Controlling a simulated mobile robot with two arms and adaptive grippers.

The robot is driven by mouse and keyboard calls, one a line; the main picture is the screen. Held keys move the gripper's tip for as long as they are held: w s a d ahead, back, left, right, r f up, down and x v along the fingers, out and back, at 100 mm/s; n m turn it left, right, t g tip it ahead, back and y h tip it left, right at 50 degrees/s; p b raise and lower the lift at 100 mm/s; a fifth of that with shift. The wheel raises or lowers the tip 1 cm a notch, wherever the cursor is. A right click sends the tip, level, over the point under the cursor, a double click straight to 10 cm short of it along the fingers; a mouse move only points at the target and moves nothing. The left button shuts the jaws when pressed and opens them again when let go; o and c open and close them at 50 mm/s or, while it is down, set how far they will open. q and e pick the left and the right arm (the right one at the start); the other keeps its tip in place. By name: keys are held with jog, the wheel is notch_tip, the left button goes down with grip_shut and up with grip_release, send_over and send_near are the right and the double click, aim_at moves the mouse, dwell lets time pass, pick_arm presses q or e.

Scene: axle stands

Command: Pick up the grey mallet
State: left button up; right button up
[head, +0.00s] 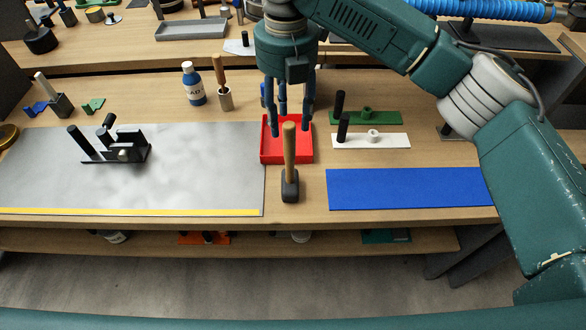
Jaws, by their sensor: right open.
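The grey mallet (290,187) is on the wooden table near its front edge, in the middle of the head view. Its dark grey head is on the table, and its wooden handle (290,150) appears to stand up from it, overlapping the red tray in the picture. My right gripper (290,121) points down over the red tray area, with its fingers apart and nothing between them that I can make out. The fingertips show near the top of the handle, seemingly behind it; contact cannot be told. My left gripper is out of view.
A red tray (265,155) is just behind the mallet. A grey mat (210,180) with a black fixture (122,150) lies left, a blue mat (410,187) right. White (390,141) and green (385,117) plates with pegs, a blue bottle (194,88) and a handled tool (222,85) stand behind.

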aim_at(289, 147)
jog(key=f, duration=0.3)
jog(key=shift+s+f+p, duration=0.2)
jog(key=shift+s+p, duration=0.1)
jog(key=shift+p, duration=0.05)
jog(key=shift+w+f+p, duration=0.1)
jog(key=shift+f+p, duration=0.2)
jog(key=shift+f, duration=0.3)
notch_tip(289, 147, down, 4)
jog(key=shift+d+r+p, duration=0.15)
jog(key=shift+r+p, duration=0.05)
jog(key=shift+p, duration=0.6)
jog(key=shift+f, duration=0.5)
jog(key=shift+c, duration=0.3)
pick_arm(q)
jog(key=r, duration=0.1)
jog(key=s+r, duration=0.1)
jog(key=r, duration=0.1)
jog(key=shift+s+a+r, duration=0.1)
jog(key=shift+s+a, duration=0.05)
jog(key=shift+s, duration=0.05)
pick_arm(e)
grip_shut()
